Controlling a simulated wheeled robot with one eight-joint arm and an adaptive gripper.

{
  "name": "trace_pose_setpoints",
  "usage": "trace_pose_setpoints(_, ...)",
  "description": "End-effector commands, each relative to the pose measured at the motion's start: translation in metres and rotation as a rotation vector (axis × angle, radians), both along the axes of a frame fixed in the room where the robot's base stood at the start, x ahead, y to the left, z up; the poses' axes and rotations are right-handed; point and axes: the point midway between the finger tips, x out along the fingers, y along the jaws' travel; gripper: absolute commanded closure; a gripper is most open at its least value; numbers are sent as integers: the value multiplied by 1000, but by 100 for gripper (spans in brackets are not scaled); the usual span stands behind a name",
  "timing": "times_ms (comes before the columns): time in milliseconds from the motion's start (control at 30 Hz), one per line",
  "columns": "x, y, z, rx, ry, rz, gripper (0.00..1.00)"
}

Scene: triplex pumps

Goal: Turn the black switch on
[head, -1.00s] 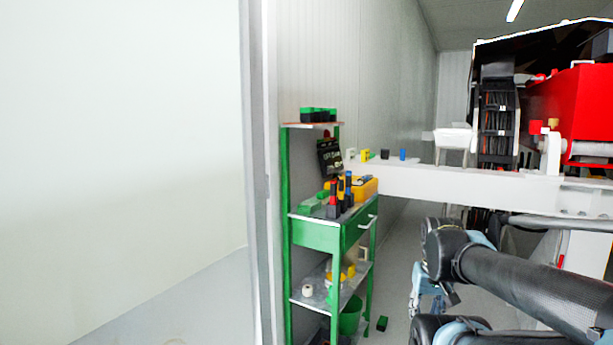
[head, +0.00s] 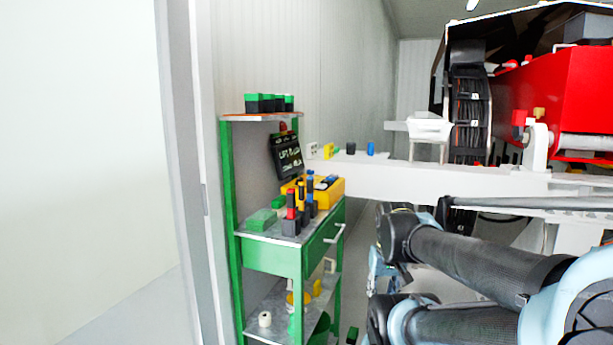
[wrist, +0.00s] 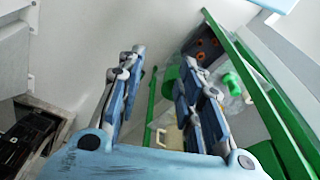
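A small black block (head: 350,148) sits in a row with white, yellow and blue ones on top of a long white beam (head: 430,180). It may be the black switch, but it is too small to read its state. My gripper (wrist: 162,60) is open and empty in the wrist view, with its two blue-grey fingers apart. In the head view my arm is at the lower right, below the beam, with the gripper mostly hidden behind its links. The gripper is well apart from the black block, which I do not recognise in the wrist view.
A green shelf rack (head: 275,258) stands left of the beam, holding a yellow bin (head: 330,192), bottles and a black sign (head: 287,156). Its green frame also shows in the wrist view (wrist: 265,85). Red machinery (head: 570,95) is at the right. A pale wall edge (head: 190,180) is near at left.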

Motion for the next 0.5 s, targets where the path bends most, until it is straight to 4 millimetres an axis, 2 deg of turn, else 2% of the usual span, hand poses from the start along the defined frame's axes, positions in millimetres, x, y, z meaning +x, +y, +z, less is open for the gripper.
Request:
trace_pose_setpoints(267, 0, 0, 0, 0, 0, 0, 67)
trace_pose_setpoints(367, -4, 0, 3, 2, -6, -4, 49)
trace_pose_setpoints(433, -5, 1, 10, 10, -11, -23, 47)
trace_pose_setpoints(500, 2, 4, 20, 27, -10, -65, 47)
